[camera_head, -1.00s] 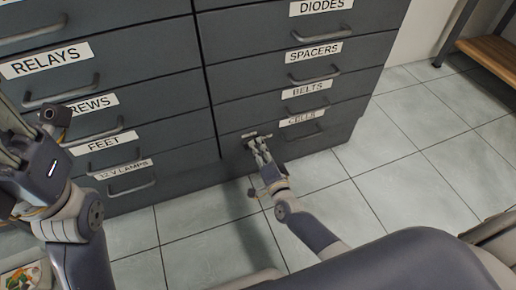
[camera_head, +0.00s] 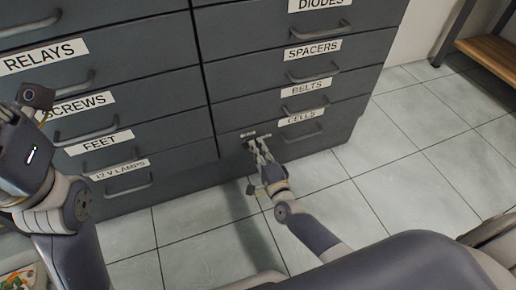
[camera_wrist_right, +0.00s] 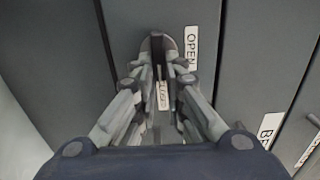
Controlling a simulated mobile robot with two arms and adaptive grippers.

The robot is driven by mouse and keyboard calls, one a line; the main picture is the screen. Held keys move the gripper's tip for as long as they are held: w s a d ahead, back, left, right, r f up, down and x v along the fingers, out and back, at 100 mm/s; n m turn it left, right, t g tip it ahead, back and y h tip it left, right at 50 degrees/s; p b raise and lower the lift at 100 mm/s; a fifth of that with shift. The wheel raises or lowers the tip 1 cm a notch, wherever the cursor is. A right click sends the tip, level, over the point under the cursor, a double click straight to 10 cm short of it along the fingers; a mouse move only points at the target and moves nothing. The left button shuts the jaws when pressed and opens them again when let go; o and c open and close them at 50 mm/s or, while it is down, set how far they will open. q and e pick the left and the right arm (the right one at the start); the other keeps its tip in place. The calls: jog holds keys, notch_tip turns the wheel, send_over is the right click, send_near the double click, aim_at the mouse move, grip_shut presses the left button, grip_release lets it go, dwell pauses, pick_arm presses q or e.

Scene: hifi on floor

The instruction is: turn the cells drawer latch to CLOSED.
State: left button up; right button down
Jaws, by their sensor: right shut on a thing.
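The cells drawer (camera_head: 335,131) is shut, at the bottom of the right column of the dark cabinet. Its latch sits at the drawer's left end, mostly hidden by my right gripper (camera_head: 252,146) in the head view. In the right wrist view the latch (camera_wrist_right: 157,42) shows as a rounded plate with a dark upright bar. An OPEN label (camera_wrist_right: 191,48) is beside it. A partly covered label (camera_wrist_right: 163,97), seemingly CLOSED, shows between the fingers. My right gripper is shut on the latch.
The cells drawer handle (camera_head: 304,136) is right of the latch. The belts drawer (camera_head: 345,92) is directly above, and the 12 V lamps drawer (camera_head: 175,172) is to the left. The tiled floor (camera_head: 385,190) in front is clear. A wooden bench (camera_head: 490,52) stands at far right.

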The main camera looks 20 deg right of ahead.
jog(key=c, duration=1.7)
grip_release()
jog(key=shift+o, duration=0.2)
jog(key=s, duration=0.7)
jog(key=shift+s+d, duration=0.15)
jog(key=shift+s, duration=0.15)
